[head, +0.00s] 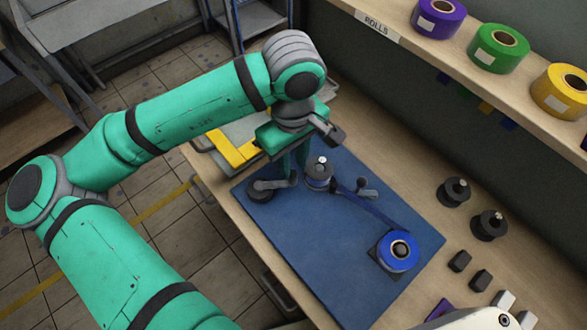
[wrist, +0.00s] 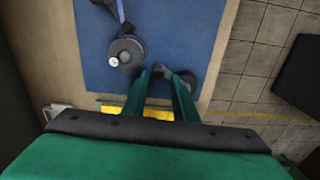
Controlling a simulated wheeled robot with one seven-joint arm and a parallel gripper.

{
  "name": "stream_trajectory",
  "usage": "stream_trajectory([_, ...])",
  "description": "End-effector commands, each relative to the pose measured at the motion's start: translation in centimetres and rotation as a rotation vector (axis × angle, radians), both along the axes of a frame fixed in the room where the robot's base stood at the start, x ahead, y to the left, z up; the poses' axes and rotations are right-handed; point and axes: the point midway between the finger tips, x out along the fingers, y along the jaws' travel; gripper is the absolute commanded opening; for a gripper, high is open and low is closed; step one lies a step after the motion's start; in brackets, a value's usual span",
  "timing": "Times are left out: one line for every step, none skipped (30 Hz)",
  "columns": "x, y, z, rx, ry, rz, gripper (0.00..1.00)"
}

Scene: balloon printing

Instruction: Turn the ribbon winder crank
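The ribbon winder stands on a blue mat (head: 300,235), with a dark spool (head: 319,172) that also shows in the wrist view (wrist: 125,52). Beside it is the crank (head: 268,186), a dark round base with a grey arm; it is partly hidden by a finger in the wrist view (wrist: 188,78). My gripper (head: 293,166) points down over the crank's end. In the wrist view its green fingers (wrist: 163,80) are apart, with a small dark knob between them. I cannot tell whether they touch it. A blue ribbon (head: 375,212) runs from the spool to a blue roll (head: 399,249).
A grey-knobbed guide (head: 367,189) stands by the ribbon. Two black spools (head: 453,192) (head: 489,225) and small blocks (head: 459,261) lie right of the mat. A shelf (head: 400,40) with purple, green and yellow rolls is at the upper right. A yellow-grey tray (head: 235,150) sits behind my gripper.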

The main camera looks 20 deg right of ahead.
Motion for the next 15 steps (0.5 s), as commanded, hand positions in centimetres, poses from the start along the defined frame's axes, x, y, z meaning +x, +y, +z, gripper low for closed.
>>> stream_trajectory([0.0,-0.1,1.0,0.0,-0.002,-0.001,0.26])
stream_trajectory([0.0,-0.1,1.5,0.0,-0.002,-0.001,0.26])
stream_trajectory([0.0,-0.1,2.2,0.0,-0.002,-0.001,0.26])
stream_trajectory([-0.1,-0.1,2.7,0.001,-0.002,-0.002,0.26])
stream_trajectory([0.0,-0.2,3.1,0.001,-0.003,-0.002,0.26])
stream_trajectory([-0.1,-0.2,3.6,0.001,-0.002,-0.002,0.26])
stream_trajectory([-0.1,-0.2,3.9,0.001,-0.001,-0.003,0.26])
stream_trajectory([-0.1,-0.2,4.2,0.001,-0.002,-0.003,0.26])
stream_trajectory([-0.1,-0.2,4.5,0.001,-0.002,-0.003,0.26])
stream_trajectory([-0.1,-0.2,4.7,0.0,-0.001,-0.003,0.26])
stream_trajectory([-0.2,-0.2,4.9,0.0,-0.001,-0.003,0.26])
stream_trajectory([-0.2,-0.2,5.0,0.001,0.0,-0.004,0.26])
stream_trajectory([-0.2,-0.2,5.1,0.001,0.0,-0.004,0.26])
stream_trajectory([-0.2,-0.2,5.1,0.001,0.0,-0.004,0.26])
stream_trajectory([-0.2,-0.2,5.2,0.001,0.0,-0.004,0.26])
